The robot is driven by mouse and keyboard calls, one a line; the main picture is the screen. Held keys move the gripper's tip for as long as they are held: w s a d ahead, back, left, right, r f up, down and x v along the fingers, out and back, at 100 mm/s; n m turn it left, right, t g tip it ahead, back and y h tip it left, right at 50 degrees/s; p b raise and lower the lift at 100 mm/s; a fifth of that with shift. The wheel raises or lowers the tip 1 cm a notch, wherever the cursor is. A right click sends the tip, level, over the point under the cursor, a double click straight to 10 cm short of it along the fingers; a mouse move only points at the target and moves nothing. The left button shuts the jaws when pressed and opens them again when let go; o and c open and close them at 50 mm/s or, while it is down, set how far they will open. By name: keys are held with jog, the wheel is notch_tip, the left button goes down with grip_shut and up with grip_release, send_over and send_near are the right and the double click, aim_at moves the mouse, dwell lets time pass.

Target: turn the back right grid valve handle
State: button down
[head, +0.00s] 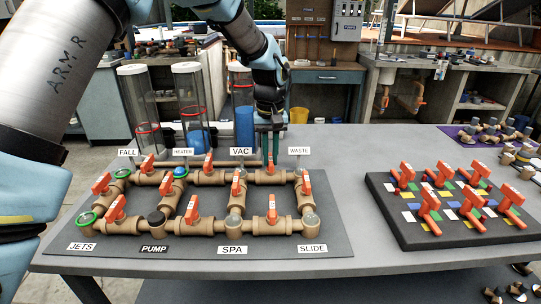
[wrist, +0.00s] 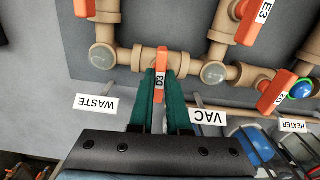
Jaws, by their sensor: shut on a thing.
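The back right grid valve handle is the orange one marked D3 (wrist: 160,80), on a tan pipe between the VAC and WASTE labels. In the wrist view it points across its pipe, between the green fingers of my gripper (wrist: 161,90). The fingers are shut on it. In the head view my gripper (head: 269,148) reaches down from behind the grid, and its fingers partly hide the handle (head: 270,164). The tan pipe grid (head: 245,177) lies on a dark board (head: 130,240) with several other orange handles.
Close by are the VAC label (head: 241,152), the WASTE label (head: 299,151) and a neighbouring orange handle (head: 208,163). Clear cylinders (head: 187,95) stand behind the grid on the left. A dark panel of orange handles (head: 440,232) lies on the right. Bare table separates the boards.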

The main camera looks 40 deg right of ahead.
aim_at(271, 159)
jog(key=shift+m, duration=0.4)
jog(key=c, duration=0.9)
grip_release()
notch_tip(271, 159, up, 11)
jog(key=shift+f+b, duration=0.1)
jog(key=shift+b, duration=1)
